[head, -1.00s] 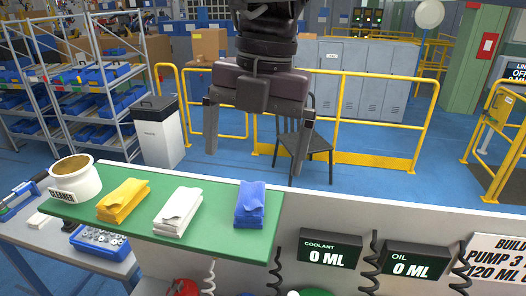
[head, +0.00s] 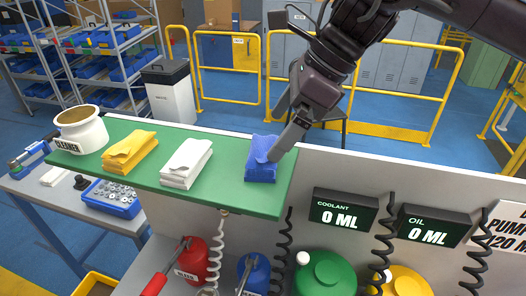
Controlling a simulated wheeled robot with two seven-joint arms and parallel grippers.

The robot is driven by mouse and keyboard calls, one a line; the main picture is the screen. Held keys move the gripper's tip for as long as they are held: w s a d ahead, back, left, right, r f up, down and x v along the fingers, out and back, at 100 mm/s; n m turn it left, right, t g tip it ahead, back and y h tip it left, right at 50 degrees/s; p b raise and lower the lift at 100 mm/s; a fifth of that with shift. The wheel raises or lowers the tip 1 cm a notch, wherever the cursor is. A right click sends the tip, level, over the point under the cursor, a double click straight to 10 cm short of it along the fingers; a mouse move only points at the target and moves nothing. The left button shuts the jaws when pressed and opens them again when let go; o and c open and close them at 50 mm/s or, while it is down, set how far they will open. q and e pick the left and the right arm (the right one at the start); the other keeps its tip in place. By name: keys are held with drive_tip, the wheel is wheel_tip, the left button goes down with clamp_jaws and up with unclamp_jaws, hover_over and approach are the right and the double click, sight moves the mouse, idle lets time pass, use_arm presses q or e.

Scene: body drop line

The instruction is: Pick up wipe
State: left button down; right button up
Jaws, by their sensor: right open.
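Three stacks of folded wipes lie on a green shelf (head: 221,199): a yellow stack (head: 131,150), a white stack (head: 187,163) and a blue stack (head: 260,171) near the shelf's right end. My right gripper (head: 280,136) comes in from the upper right and is open, its fingers pointing down and left at the blue stack. One finger overlaps the right edge of the blue stack in the picture. I cannot tell whether it touches the cloth. My left gripper is not in view.
A white cleaner pot (head: 83,134) stands at the shelf's left end. Below are a red container (head: 191,262), a blue one (head: 254,274) and a green one (head: 326,274). Coolant (head: 343,212) and oil (head: 428,231) displays sit at right, with coiled hoses hanging beside them.

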sight(262, 145)
drive_tip(key=p+x, duration=0.3)
drive_tip(key=x, duration=0.2)
drive_tip(key=shift+w+a, duration=0.15)
drive_tip(key=shift+a+f, duration=0.15)
drive_tip(key=shift+f, duration=0.15)
drive_tip(key=c, duration=0.8)
drive_tip(key=shift+o, duration=0.2)
drive_tip(key=shift+r, duration=0.15)
